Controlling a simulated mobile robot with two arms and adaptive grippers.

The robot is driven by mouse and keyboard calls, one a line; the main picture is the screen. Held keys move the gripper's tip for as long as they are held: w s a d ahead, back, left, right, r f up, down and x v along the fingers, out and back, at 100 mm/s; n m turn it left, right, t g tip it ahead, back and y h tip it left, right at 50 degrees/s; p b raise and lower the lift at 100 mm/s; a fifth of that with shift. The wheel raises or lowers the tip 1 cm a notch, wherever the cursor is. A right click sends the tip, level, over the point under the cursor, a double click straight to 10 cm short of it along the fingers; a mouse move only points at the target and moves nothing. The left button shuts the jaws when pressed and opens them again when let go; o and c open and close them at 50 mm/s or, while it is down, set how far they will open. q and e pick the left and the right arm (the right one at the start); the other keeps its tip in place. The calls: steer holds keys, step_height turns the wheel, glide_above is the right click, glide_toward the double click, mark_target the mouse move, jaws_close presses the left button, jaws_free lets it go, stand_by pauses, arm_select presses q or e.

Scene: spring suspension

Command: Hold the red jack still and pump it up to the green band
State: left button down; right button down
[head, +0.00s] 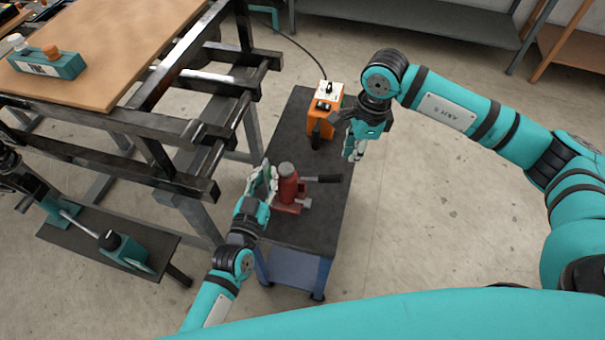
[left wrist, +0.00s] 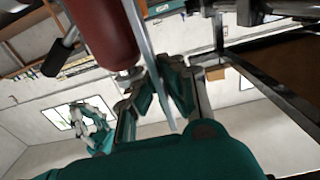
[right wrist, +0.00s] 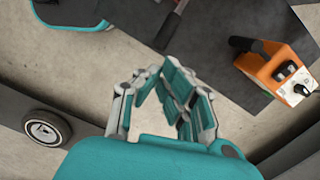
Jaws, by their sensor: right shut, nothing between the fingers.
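The red jack (head: 288,187) stands upright on the dark top of a low cart, and its lever with a black grip (head: 325,178) points right. My left gripper (head: 263,183) is at the jack's left side. In the left wrist view, the red cylinder (left wrist: 103,35) is close to the left finger, and a thin grey strip (left wrist: 163,85) runs between the fingers; I cannot tell whether they clamp it. My right gripper (head: 352,156) is shut and empty, above the cart's right edge, apart from the lever. The lever grip also shows in the right wrist view (right wrist: 165,32). I cannot make out a green band.
An orange unit (head: 322,122) with a cable stands at the cart's (head: 300,232) far end. A dark steel frame with a wooden top (head: 110,45) stands left of the cart. A teal device (head: 124,250) lies on a shelf at lower left. The floor right of the cart is clear.

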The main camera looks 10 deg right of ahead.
mark_target(336, 182)
steer(key=shift+w+a+f, duration=0.1)
steer(key=shift+a+f, duration=0.15)
steer(key=shift+a, duration=0.35)
steer(key=shift+w+a+f, duration=0.1)
steer(key=shift+a+f, duration=0.1)
steer(key=shift+a, duration=0.35)
steer(key=shift+d, duration=0.1)
steer(key=shift+a+f, duration=0.2)
steer(key=shift+f, duration=1.55)
steer(key=shift+a+f, duration=0.15)
steer(key=shift+f, duration=1.6)
steer(key=shift+a+f, duration=0.1)
steer(key=shift+f, duration=2.1)
